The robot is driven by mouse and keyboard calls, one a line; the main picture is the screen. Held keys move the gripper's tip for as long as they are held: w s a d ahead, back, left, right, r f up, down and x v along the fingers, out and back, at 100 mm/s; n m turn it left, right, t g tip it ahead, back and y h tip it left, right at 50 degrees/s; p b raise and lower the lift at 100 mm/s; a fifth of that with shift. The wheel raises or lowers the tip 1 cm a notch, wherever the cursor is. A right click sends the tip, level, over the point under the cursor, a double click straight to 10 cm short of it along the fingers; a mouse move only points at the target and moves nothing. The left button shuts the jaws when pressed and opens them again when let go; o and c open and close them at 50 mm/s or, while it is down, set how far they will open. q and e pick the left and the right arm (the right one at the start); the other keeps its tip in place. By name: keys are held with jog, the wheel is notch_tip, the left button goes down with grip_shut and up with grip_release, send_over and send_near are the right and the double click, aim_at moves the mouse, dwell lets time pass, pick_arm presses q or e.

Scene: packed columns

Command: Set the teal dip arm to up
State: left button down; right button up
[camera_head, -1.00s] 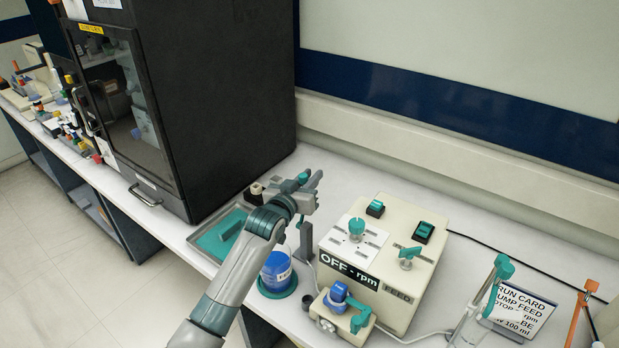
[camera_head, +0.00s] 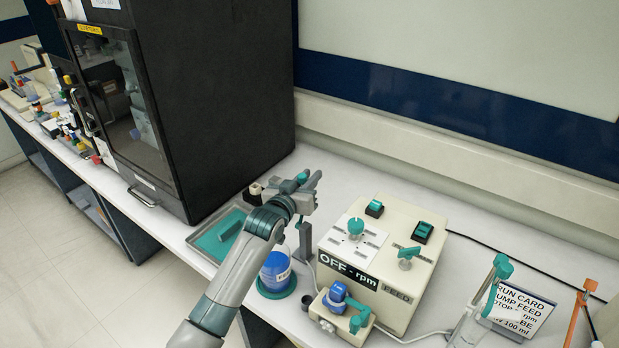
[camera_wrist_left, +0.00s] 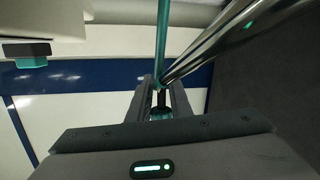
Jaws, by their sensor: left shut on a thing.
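My left gripper (camera_head: 310,183) is at the stand left of the pump box, above the blue bottle (camera_head: 276,268). The teal dip arm (camera_wrist_left: 162,42) shows in the left wrist view as a thin teal rod running up from between the fingers. My left gripper (camera_wrist_left: 163,103) is shut on it in that view. A chrome rod (camera_wrist_left: 205,50) slants close beside it. In the head view the gripper and forearm hide most of the dip arm, so its angle is hard to tell. My right gripper is not in view.
The cream pump box (camera_head: 395,262) with teal switches and an "OFF - rpm" display stands right of the gripper. A tall black cabinet (camera_head: 225,90) stands behind left. A teal-lined tray (camera_head: 212,232) lies in front of it. A run card (camera_head: 520,312) stands at right.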

pick_arm(q)
jog(key=c, duration=1.6)
grip_release()
jog(key=shift+f, duration=0.7)
jog(key=shift+w+r, duration=0.1)
jog(key=shift+r, duration=0.1)
jog(key=shift+r, duration=0.1)
jog(key=shift+a, duration=0.1)
jog(key=shift+v, duration=1)
jog(key=b+v, duration=0.3)
jog(key=v, duration=1.2)
jog(key=shift+b, duration=0.4)
